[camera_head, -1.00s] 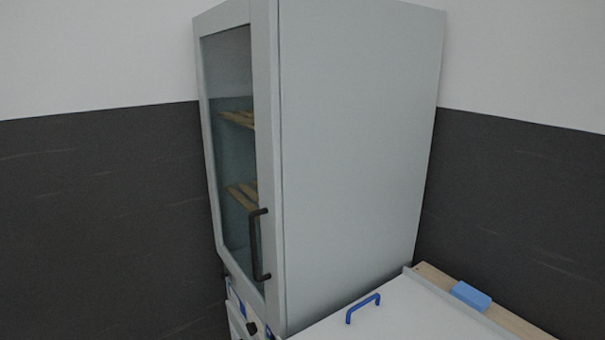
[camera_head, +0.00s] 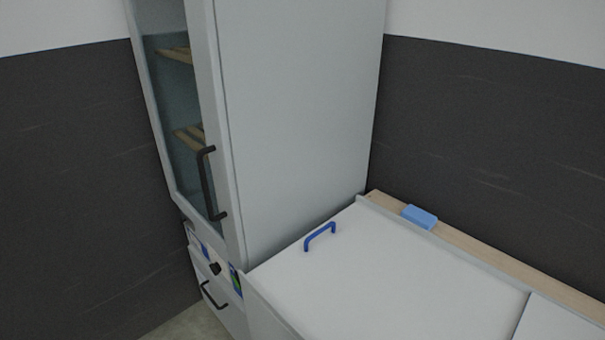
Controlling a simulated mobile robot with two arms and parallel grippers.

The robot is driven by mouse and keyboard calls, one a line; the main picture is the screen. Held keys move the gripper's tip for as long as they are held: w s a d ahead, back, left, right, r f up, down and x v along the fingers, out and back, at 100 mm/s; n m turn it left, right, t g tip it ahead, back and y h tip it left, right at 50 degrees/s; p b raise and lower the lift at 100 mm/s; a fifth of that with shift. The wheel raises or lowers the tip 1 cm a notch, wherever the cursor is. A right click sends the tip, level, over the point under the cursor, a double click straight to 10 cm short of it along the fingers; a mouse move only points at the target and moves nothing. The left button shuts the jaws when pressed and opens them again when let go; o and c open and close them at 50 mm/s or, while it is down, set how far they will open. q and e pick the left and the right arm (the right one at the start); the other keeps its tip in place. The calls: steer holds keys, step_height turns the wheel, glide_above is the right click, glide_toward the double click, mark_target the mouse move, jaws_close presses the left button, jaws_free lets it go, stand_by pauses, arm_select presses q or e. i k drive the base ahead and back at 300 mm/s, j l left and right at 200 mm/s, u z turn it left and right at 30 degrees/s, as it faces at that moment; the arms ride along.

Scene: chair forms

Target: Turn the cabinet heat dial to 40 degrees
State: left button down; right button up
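The cabinet (camera_head: 290,120) is tall and light grey, with a glass door (camera_head: 176,110) on its narrow left face. The door looks shut and has a black bar handle (camera_head: 208,185). Below the door is a panel with a small dark knob (camera_head: 215,268), which looks like the heat dial. Its marks and setting are too small to read. A small blue and green display or label (camera_head: 236,280) sits to its right. Neither of my grippers is in view.
A white worktop or lid (camera_head: 400,270) with a blue handle (camera_head: 320,236) adjoins the cabinet on the right. A blue block (camera_head: 419,216) lies on a wooden ledge (camera_head: 480,256) behind it. A drawer with a black handle (camera_head: 213,296) is below the knob. Some floor (camera_head: 190,325) shows at lower left.

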mark_target(216, 267)
steer(key=i+j+z, duration=0.15)
steer(key=j+z, duration=0.25)
steer(key=j, duration=0.2)
steer(key=j+z, duration=0.45)
steer(key=j, duration=0.2)
